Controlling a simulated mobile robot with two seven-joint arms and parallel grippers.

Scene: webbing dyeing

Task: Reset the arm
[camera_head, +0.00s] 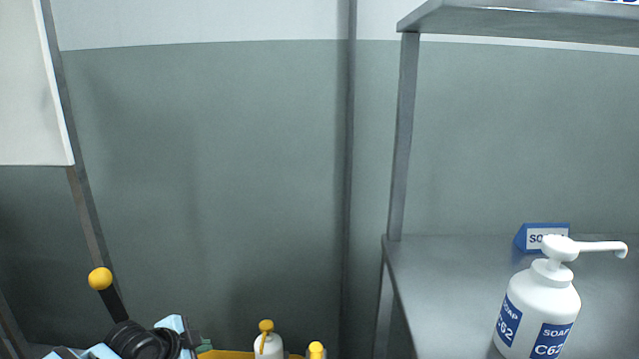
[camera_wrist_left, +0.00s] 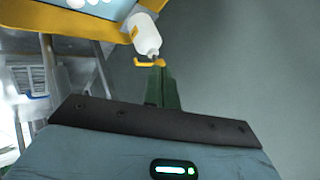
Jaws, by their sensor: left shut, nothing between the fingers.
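My left gripper shows at the bottom left of the head view, where only the green tips of its fingers (camera_head: 204,346) rise beside light blue and black arm parts. In the left wrist view the green fingers (camera_wrist_left: 162,88) are together with nothing between them. Just beyond their tips is a white bottle (camera_wrist_left: 146,35) with a yellow pump. It cannot be told whether they touch. In the head view a white bottle with a yellow pump (camera_head: 268,345) stands to the right of the fingers. My right gripper is in neither view.
A white soap bottle (camera_head: 541,305) and a blue soap sign (camera_head: 541,233) stand on the metal shelf (camera_head: 430,270) at right. A yellow container edge (camera_head: 232,354) and a yellow-balled lever (camera_head: 100,278) are low left. The space before the grey-green wall (camera_head: 220,180) is clear.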

